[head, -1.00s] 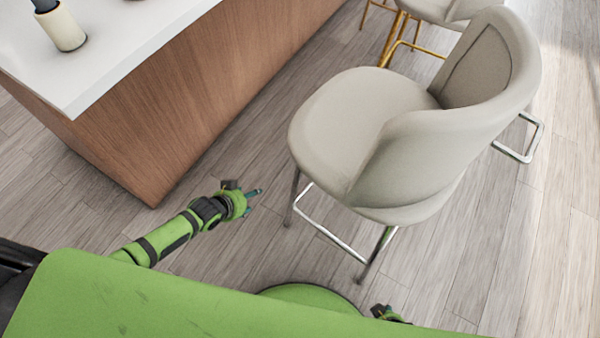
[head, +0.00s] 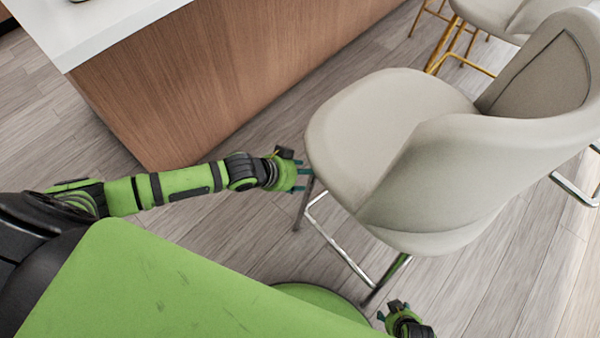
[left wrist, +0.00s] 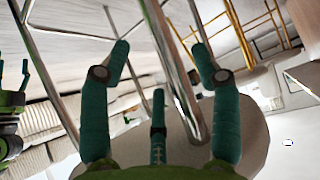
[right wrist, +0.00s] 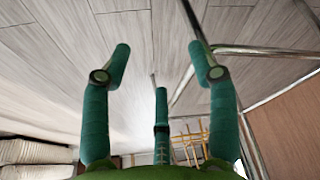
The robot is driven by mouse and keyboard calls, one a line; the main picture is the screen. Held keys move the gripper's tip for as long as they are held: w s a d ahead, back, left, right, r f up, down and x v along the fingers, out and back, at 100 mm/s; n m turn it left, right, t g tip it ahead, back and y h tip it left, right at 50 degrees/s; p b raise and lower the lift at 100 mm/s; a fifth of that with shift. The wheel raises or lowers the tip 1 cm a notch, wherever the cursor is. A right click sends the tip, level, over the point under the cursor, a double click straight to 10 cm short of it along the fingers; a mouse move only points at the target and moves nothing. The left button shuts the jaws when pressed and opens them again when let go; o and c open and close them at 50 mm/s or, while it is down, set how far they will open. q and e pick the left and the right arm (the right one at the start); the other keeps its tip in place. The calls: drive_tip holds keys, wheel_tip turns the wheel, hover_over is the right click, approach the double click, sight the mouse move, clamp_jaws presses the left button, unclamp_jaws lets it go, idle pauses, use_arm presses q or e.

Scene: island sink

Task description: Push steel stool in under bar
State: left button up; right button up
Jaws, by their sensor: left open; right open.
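The steel stool (head: 380,125) has a beige padded seat and chrome legs. It stands upright on the floor at the right of the head view, beside the bar (head: 200,70), its seat outside the bar's wooden side. My left gripper (head: 298,175) is open beside the stool's near-left leg, just below the seat edge. In the left wrist view a chrome leg (left wrist: 172,70) crosses between the spread fingers; contact is unclear. My right gripper (head: 385,314) is open, low by another stool leg. In the right wrist view a chrome leg (right wrist: 192,25) passes near the right fingertip.
A second beige stool with gold legs (head: 440,48) stands farther along the bar, behind the steel stool. The white countertop (head: 105,25) overhangs at the upper left. Wood floor (head: 500,275) is clear at the lower right.

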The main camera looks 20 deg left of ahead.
use_arm(q)
drive_tip(key=shift+b+x, duration=0.8)
drive_tip(key=shift+x, duration=1.95)
drive_tip(key=shift+c, duration=0.4)
clamp_jaws()
